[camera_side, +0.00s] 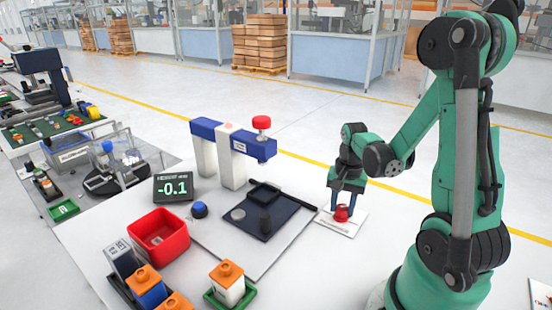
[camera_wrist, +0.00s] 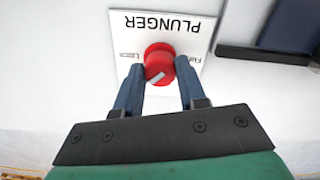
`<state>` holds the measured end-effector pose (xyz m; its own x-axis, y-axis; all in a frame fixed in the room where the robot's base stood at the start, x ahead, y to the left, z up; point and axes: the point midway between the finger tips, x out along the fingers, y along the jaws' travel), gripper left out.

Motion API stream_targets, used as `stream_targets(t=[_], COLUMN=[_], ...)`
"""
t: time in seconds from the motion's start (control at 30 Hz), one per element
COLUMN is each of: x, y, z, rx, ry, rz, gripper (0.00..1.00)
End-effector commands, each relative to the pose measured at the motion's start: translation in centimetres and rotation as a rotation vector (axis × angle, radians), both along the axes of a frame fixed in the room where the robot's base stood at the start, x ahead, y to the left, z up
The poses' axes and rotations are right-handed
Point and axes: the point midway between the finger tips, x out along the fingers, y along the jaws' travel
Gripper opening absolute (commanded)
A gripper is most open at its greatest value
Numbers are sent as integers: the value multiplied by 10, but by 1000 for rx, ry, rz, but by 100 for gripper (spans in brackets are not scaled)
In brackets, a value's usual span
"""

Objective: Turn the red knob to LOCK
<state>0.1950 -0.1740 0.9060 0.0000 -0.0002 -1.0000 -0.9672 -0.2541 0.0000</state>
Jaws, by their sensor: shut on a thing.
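The red knob (camera_side: 341,213) sits on a white plate (camera_side: 352,222) to the right of the dark fixture in the side view. In the wrist view the red knob (camera_wrist: 158,66) has a pale pointer line on its face, slanting toward lower left and upper right. The plate (camera_wrist: 178,42) reads PLUNGER upside down, with a "Lock" label left of the knob and a partly hidden label to its right. My gripper (camera_side: 345,203) points down over the plate. In the wrist view its two blue fingers (camera_wrist: 160,72) are shut on the knob, one on each side.
A dark tray fixture (camera_side: 262,215) lies left of the plate. A blue and white stand with a red-topped part (camera_side: 262,123) rises behind it. A red bin (camera_side: 159,236), a display reading -0.1 (camera_side: 173,187) and orange-capped blocks (camera_side: 228,275) are farther left and in front.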

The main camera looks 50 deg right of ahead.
Motion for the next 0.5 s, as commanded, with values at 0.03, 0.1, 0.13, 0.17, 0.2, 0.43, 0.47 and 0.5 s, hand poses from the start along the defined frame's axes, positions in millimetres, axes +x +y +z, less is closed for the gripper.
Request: stream_targets(t=[0.03,0.1,0.13,0.17,0.2,0.43,0.47,0.5], x=[0,0,0,0,0,0,0,0], y=[0,0,0,0,0,0,0,0], z=[0,0,0,0,0,0,0,0], rx=[0,0,0,0,0,0,0,0], ry=[0,0,0,0,0,0,0,0], rz=[-6,-10,-11,-12,-12,-12,-12,-12], gripper=[0,0,0,0,0,0,41,52])
